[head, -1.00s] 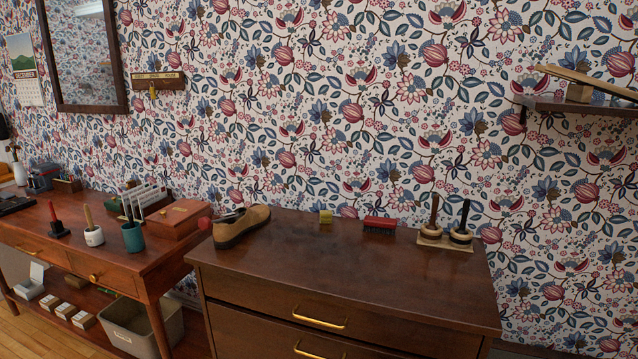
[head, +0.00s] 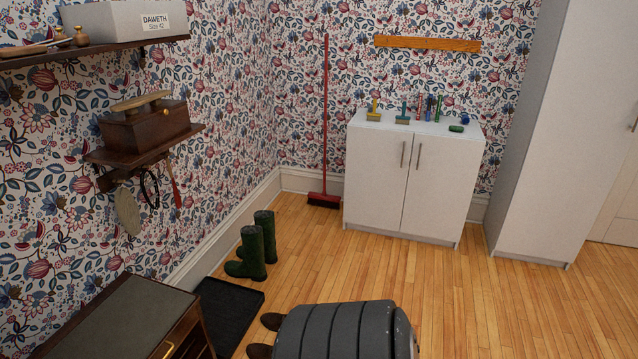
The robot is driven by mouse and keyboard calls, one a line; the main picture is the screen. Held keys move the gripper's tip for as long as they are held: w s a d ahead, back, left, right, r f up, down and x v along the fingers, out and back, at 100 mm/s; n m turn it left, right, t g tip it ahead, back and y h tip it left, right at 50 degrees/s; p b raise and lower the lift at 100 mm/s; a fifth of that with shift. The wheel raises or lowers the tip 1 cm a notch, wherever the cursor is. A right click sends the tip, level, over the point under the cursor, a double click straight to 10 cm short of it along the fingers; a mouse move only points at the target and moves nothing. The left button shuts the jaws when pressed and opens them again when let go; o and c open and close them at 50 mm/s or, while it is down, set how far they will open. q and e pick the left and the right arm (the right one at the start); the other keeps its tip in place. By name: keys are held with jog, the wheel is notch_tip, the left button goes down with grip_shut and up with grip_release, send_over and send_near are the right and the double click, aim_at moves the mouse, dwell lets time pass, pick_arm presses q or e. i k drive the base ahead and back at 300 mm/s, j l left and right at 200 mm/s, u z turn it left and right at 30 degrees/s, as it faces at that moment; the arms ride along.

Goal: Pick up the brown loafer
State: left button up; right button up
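The tan-brown loafer that stood on the wooden chest of drawers in the earlier picture is out of view.
Green boots (head: 254,247) stand by the left wall near a black mat (head: 228,310). A low chest (head: 125,318) fills the lower left. A white cabinet (head: 412,182) and red broom (head: 324,130) stand at the back. The wooden floor at right is open.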

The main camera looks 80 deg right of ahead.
aim_at(272, 321)
jog(key=z, duration=2.3)
jog(key=i+l+z, duration=0.2)
jog(key=i+l, duration=0.15)
jog(key=i+l+z, duration=0.2)
jog(key=i+l, duration=0.15)
jog(key=i+l+z, duration=0.2)
jog(key=i, duration=0.3)
jog(key=i+l+z, duration=0.2)
jog(key=i, duration=0.2)
jog(key=i+l+z, duration=0.2)
jog(key=i, duration=0.25)
jog(key=i+u, duration=0.85)
jog(key=i+l+u, duration=0.2)
jog(key=i+u, duration=0.2)
jog(key=k, duration=0.05)
